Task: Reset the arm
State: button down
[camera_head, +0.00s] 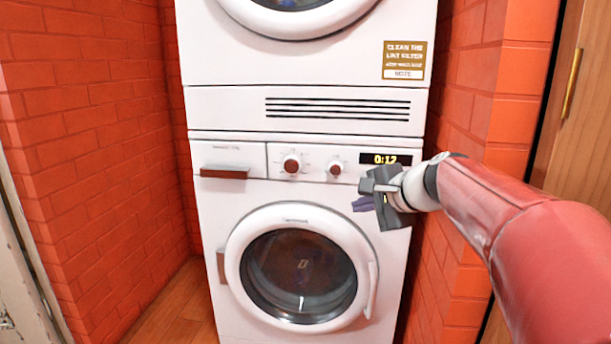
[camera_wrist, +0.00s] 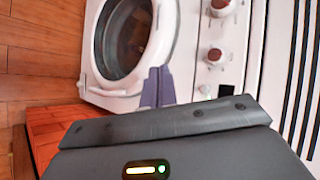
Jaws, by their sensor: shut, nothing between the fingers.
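My gripper (camera_head: 362,204) is in front of the washing machine's front, just right of the upper part of its round door. Its purple-grey fingers (camera_wrist: 157,87) are together and empty in the wrist view. My red and grey arm reaches in from the right edge of the head view. The lower washing machine (camera_head: 215,235) is white, with a closed round glass door (camera_head: 240,262), two brown knobs and a lit display (camera_head: 385,159) reading 0:12. The door also shows in the wrist view (camera_wrist: 88,50). I cannot tell whether the fingers touch the machine.
A second white machine (camera_head: 230,70) is stacked on top, with a vent grille and a brown label (camera_head: 404,60). Orange brick walls (camera_head: 85,150) stand close on both sides. A wooden door (camera_head: 590,110) is at the right. Wooden floor (camera_head: 180,305) shows at lower left.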

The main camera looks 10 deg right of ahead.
jog(key=s+a+f+n+g+h+p, duration=0.1)
jog(key=s+f+n+g+h+p, duration=0.1)
jog(key=s+n, duration=0.5)
jog(key=s+a+f+n+g+h+p, duration=0.1)
jog(key=s+f+n+p, duration=0.4)
jog(key=s, duration=1.5)
jog(key=shift+s+a+f+n+g+h, duration=0.25)
jog(key=shift+f+n+g+h, duration=0.2)
jog(key=shift+n+g+h, duration=0.55)
notch_tip(320, 180, down, 14)
jog(key=b, duration=1.4)
